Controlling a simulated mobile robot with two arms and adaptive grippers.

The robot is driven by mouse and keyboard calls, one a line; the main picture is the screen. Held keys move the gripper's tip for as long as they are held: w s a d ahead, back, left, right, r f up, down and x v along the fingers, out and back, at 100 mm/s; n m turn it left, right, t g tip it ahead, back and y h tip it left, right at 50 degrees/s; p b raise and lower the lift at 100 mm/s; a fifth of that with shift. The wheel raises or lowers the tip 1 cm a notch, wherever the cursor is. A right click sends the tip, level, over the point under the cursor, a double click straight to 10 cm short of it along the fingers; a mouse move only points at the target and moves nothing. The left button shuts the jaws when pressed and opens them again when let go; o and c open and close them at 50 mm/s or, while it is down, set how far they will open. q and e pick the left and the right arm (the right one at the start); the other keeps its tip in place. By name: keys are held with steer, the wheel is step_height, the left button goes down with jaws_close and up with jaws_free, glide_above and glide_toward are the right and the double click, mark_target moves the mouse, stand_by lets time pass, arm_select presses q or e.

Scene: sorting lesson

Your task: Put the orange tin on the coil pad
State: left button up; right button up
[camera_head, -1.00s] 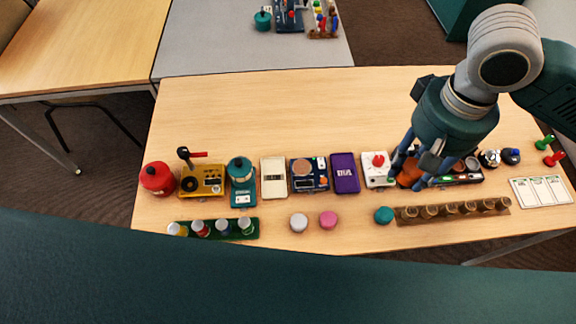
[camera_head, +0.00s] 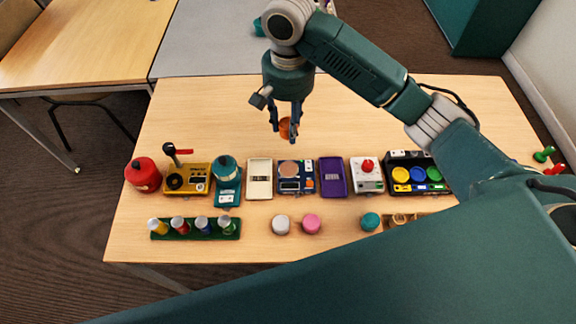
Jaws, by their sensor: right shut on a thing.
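The orange tin (camera_head: 285,129) is between the fingers of my right gripper (camera_head: 286,135), which is shut on it. The fingers partly hide the tin. They hold it behind the row of devices, apparently above the table. The blue device (camera_head: 308,180) in the middle of the row has a round tan pad (camera_head: 289,168) on top, which looks like the coil pad. The pad is bare and lies just in front of and below the tin in the picture. My left gripper is not in view.
A cream box (camera_head: 260,179) and a purple box (camera_head: 333,177) flank the blue device. A red-buttoned white box (camera_head: 367,175) and a black tray with coloured discs (camera_head: 395,158) stand further right. Grey (camera_head: 281,225) and pink (camera_head: 312,224) tins stand in front. The table behind is clear.

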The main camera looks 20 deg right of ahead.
glide_above(289, 169)
step_height(289, 169, down, 12)
steer(key=shift+a+r+p, duration=0.1)
steer(key=shift+r+p, duration=0.1)
steer(key=shift+p, duration=0.15)
step_height(289, 169, down, 5)
steer(key=shift+r, duration=0.15)
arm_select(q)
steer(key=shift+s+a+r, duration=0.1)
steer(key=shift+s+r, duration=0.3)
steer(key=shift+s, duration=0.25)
arm_select(e)
steer(key=o, duration=1.2)
steer(key=shift+f, duration=0.2)
steer(key=shift+c, duration=0.2)
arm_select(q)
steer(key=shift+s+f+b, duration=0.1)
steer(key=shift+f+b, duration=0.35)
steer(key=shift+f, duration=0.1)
arm_select(e)
step_height(289, 169, up, 12)
steer(key=shift+r, duration=0.2)
steer(key=shift+f, duration=0.1)
